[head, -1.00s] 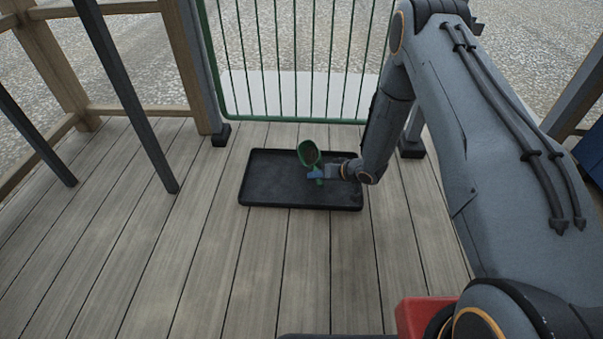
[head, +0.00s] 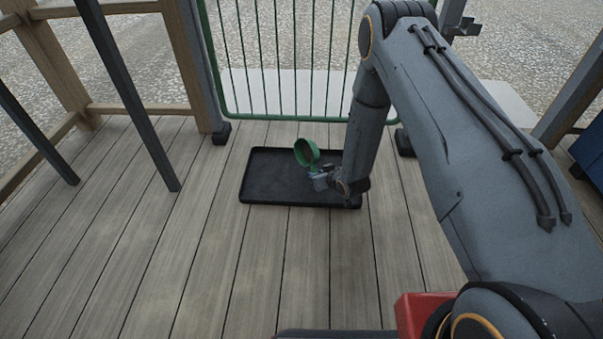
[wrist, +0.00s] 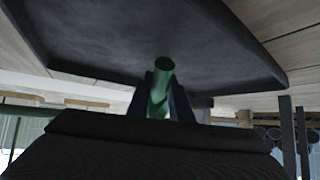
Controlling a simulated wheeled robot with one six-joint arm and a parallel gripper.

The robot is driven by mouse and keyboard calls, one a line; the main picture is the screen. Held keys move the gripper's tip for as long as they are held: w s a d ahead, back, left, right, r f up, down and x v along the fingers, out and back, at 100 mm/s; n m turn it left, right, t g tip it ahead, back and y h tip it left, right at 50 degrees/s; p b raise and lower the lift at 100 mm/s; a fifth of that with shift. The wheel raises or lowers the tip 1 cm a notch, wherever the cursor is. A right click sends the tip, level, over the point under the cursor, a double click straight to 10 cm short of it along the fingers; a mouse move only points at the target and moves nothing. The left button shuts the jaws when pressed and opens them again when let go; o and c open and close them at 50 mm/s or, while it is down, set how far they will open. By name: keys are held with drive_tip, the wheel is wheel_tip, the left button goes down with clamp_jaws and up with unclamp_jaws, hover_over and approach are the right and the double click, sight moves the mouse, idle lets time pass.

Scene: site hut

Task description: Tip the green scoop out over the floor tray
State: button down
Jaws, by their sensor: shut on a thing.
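My gripper (head: 317,176) is shut on the handle of the green scoop (head: 305,151), above the black floor tray (head: 262,182). The scoop's bowl is tilted, up and to the left of the gripper; I cannot make out whether anything is in it. In the wrist view the green handle (wrist: 163,72) stands between the two dark fingers (wrist: 160,100), and the bowl is hidden. The tray (wrist: 110,35) fills the top of that view, which is upside down. No spilled matter is visible on the tray, though my arm hides its right part.
A green barred gate (head: 285,60) stands just behind the tray. Dark posts (head: 130,100) and wooden rails (head: 125,107) stand at the left. The plank floor (head: 150,250) left of and before the tray is clear. A blue object (head: 588,155) is at the right edge.

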drive_tip(key=shift+w+r+n+t+h+p, duration=0.1)
drive_tip(key=shift+r+n+t+h+p, duration=0.05)
drive_tip(key=shift+n+t+h+p, duration=0.85)
idle(1.4)
drive_tip(key=shift+d+n+t+h, duration=0.1)
drive_tip(key=shift+n+t+h, duration=0.4)
drive_tip(key=shift+n+t, duration=0.65)
idle(1.5)
drive_tip(key=shift+r+n+t+p, duration=0.35)
drive_tip(key=shift+r+t+p, duration=0.25)
drive_tip(key=shift+r+t, duration=0.3)
idle(2.1)
